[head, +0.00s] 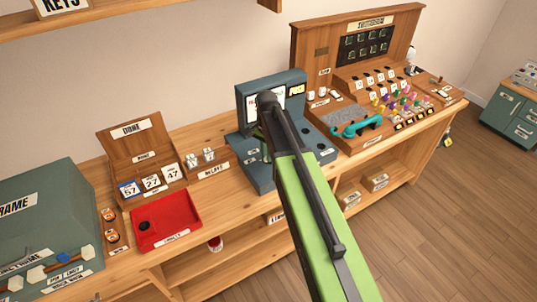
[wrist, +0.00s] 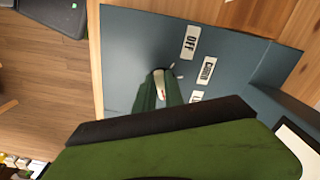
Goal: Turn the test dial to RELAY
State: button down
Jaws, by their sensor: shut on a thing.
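The blue-grey test set (head: 262,177) stands on the wooden bench, with an upright back and a flat base. In the wrist view its panel (wrist: 135,45) carries white labels: OFF (wrist: 190,41), one that seems to read CORD (wrist: 208,70), and a third starting with L (wrist: 196,96), partly covered. My gripper (wrist: 157,95) is down at the panel, its dark green fingers shut on the test dial (wrist: 161,84). In the head view my arm hides the dial.
Left of the test set are a red tray (head: 175,228), an open wooden box (head: 140,150) with number tags, and a large grey-green case (head: 45,215). Right of it are a teal handset (head: 355,126) and a wooden switchboard (head: 325,55) with coloured plugs.

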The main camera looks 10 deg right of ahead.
jog(key=shift+w, duration=0.15)
dwell(0.3)
jog(key=c, duration=1.4)
grip_release()
jog(key=shift+c, duration=0.2)
notch_tip(320, 180, up, 17)
jog(key=p, duration=1.7)
jog(key=shift+r, duration=0.15)
